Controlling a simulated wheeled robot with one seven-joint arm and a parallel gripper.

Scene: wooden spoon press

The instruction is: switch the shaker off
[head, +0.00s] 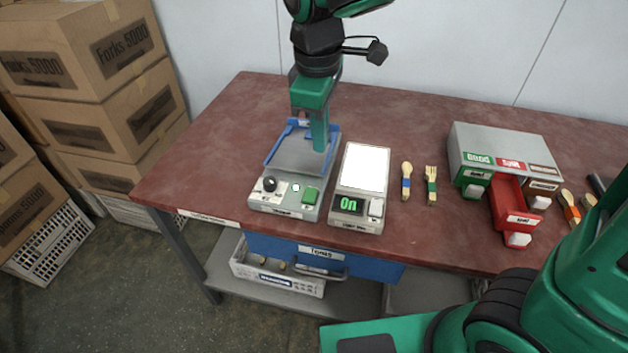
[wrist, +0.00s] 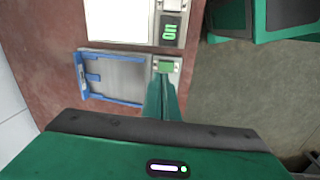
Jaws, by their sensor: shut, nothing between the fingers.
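The shaker is a grey box (head: 285,208) with a blue-railed tray (head: 296,154) on top, left of centre on the table. Its front panel has a black knob (head: 269,184), a small round white light or button (head: 295,188) and a green switch (head: 310,195). My gripper (head: 320,148) is shut and empty, pointing down over the right side of the tray, behind the green switch. In the wrist view the fingertips (wrist: 161,79) appear close beside the green switch (wrist: 164,67). I cannot tell their height above the shaker.
A light box (head: 365,170) with a lit panel and a green "On" display (head: 348,204) stands close on the shaker's right. A wooden spoon (head: 406,180) and fork (head: 431,185) lie beyond it. A grey sorter (head: 505,155) with coloured chutes stands further right.

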